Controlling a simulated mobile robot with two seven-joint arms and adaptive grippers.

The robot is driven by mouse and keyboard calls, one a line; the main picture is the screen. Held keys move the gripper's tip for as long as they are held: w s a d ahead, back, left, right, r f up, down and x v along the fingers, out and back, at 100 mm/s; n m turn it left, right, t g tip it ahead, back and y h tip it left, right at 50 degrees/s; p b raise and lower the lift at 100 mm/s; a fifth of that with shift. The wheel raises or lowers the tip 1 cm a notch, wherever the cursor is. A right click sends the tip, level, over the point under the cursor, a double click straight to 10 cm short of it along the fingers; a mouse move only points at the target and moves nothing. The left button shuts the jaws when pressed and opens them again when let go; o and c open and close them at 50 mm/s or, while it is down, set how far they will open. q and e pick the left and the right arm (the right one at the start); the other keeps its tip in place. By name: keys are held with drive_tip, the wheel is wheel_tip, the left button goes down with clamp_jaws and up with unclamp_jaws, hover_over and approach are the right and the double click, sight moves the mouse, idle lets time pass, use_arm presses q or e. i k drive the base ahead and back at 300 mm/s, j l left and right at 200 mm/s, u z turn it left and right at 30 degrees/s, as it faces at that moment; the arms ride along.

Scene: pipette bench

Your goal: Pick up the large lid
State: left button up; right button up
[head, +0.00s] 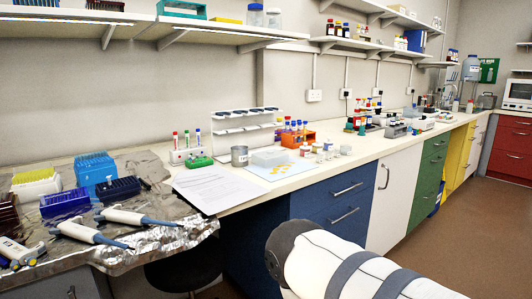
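I cannot pick out a large lid for certain. On the pale bench top (352,153), a clear box (270,158) with a flat top stands beside a grey metal tin (240,156). Several small jars with pale or coloured caps, such as an orange-labelled jar (305,150), stand to the right of the box. They are too small for me to tell whether any lid lies loose among them. A white and dark grey arm of mine crosses the lower right. Neither of my grippers is in view.
White paper sheets (215,187) lie on the bench. A tube rack (298,137) stands behind the jars. A dark stool (185,268) is below the bench edge. Brown floor (470,225) is clear at right.

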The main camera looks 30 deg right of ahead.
sight(268, 158)
drive_tip(key=i+l+u, duration=0.2)
drive_tip(key=l, duration=0.55)
drive_tip(key=l+u, duration=0.2)
drive_tip(key=l, duration=0.5)
